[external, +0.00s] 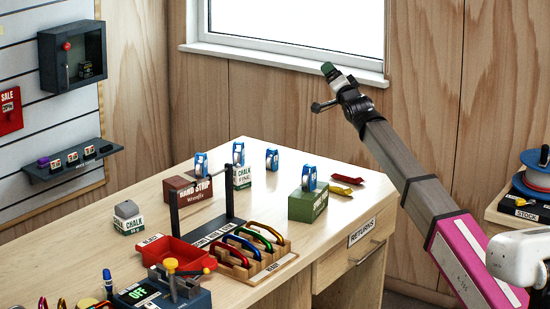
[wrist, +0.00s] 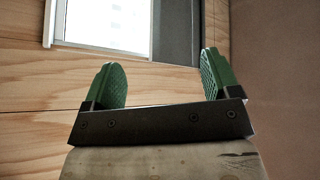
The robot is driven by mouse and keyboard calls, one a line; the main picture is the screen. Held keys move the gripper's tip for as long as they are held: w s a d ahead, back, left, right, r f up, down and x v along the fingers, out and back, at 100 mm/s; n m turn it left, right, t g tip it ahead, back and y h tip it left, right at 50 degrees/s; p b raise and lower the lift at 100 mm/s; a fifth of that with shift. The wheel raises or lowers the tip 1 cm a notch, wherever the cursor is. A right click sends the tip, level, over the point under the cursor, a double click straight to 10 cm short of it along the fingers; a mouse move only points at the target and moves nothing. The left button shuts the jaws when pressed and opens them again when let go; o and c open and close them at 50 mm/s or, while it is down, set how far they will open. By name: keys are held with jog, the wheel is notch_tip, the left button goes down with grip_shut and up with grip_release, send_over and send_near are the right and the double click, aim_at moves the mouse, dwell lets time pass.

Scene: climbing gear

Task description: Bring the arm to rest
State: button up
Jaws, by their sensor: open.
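My arm (external: 400,160) reaches up and to the left from the lower right of the external view, past the right side of the bench. My gripper (external: 328,70) is at its upper end, high above the bench and in front of the window. In the wrist view my gripper (wrist: 162,82) shows two green ridged finger pads spread wide apart. Nothing is between them, only wood wall and part of the window behind. The gripper touches nothing that I can see.
The wooden bench (external: 340,215) holds a red tray (external: 172,252), a rack of coloured carabiners (external: 255,255), a green box (external: 307,205) and several blue-topped items. A stand with a spool (external: 535,185) is at the right. The window (external: 290,30) is behind my gripper.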

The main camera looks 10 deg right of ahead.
jog(key=s+d+t, duration=0.2)
jog(key=d, duration=0.8)
jog(key=s+d+f+n+g+h, duration=0.2)
jog(key=d+f+g+h, duration=0.3)
jog(key=d+f, duration=1.9)
jog(key=s+a+f+n+g+h, duration=0.1)
jog(key=s+a+f+g, duration=0.15)
jog(key=s+f, duration=0.5)
jog(key=s+a+f+g, duration=0.1)
jog(key=s+f+g, duration=0.25)
jog(key=f, duration=0.65)
jog(key=s+a+f+n+g+h, duration=0.1)
jog(key=s+a+f+g, duration=0.1)
jog(key=s+f, duration=0.55)
jog(key=s+a+f+n+g, duration=0.1)
jog(key=s+a+f+g, duration=0.1)
jog(key=s+f, duration=0.3)
jog(key=s+a+f+n+g+y, duration=0.1)
jog(key=s+f+g, duration=0.3)
jog(key=s, duration=0.7)
jog(key=s+a+f+n+g+y, duration=0.1)
jog(key=s+a+f+g, duration=0.2)
jog(key=s+f, duration=0.3)
jog(key=shift+s+a+f+n+g, duration=0.3)
jog(key=shift+s+f, duration=0.05)
jog(key=shift+s, duration=0.75)
